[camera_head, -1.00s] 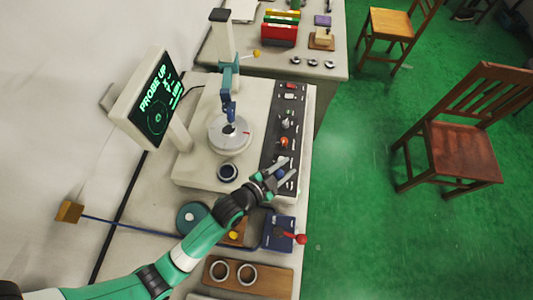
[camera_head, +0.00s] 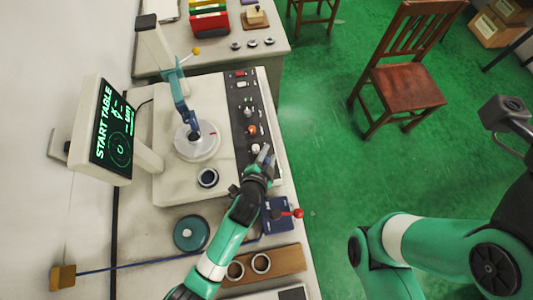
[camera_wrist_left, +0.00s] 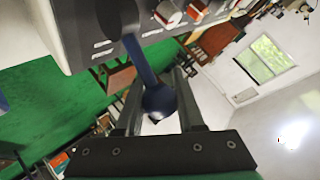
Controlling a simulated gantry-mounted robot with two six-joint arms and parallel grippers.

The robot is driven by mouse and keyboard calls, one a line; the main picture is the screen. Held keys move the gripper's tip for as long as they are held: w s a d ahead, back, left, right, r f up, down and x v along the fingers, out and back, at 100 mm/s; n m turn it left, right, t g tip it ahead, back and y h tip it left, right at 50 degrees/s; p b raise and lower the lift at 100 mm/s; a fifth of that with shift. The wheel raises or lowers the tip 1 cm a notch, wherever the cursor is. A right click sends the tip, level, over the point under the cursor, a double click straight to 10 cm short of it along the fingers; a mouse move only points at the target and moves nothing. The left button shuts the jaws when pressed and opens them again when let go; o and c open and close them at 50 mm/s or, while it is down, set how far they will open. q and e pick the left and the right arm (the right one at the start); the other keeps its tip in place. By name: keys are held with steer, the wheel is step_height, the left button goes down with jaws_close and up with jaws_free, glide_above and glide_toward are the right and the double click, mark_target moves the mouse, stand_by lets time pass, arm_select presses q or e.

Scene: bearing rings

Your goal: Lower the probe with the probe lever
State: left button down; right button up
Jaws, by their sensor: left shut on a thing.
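My left gripper (camera_head: 264,158) is at the lower end of the dark control panel (camera_head: 245,115). It is shut on the dark blue knob of the probe lever (camera_wrist_left: 159,100), which sits between the two fingers in the left wrist view (camera_wrist_left: 158,108). In the head view the gripper hides the lever. The blue probe arm (camera_head: 181,92) on the column reaches down to the pale round table (camera_head: 197,142); I cannot tell whether its tip touches. The screen (camera_head: 112,130) reads "START TABLE". My right arm shows at the right, its fingers out of view.
A dark-rimmed ring (camera_head: 208,178) sits on the machine's front. A teal disc (camera_head: 191,233), a blue box with a red-knobbed lever (camera_head: 279,214) and a wooden board with two rings (camera_head: 275,265) lie nearer. A wooden chair (camera_head: 405,85) stands on the green floor.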

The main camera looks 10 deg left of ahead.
arm_select(q)
steer(key=c, duration=0.5)
jaws_free()
steer(key=p+v, duration=0.3)
steer(key=v, duration=0.8)
steer(key=shift+s+a+r+p, duration=0.1)
steer(key=shift+s+r+p, duration=0.1)
steer(key=shift+p, duration=0.1)
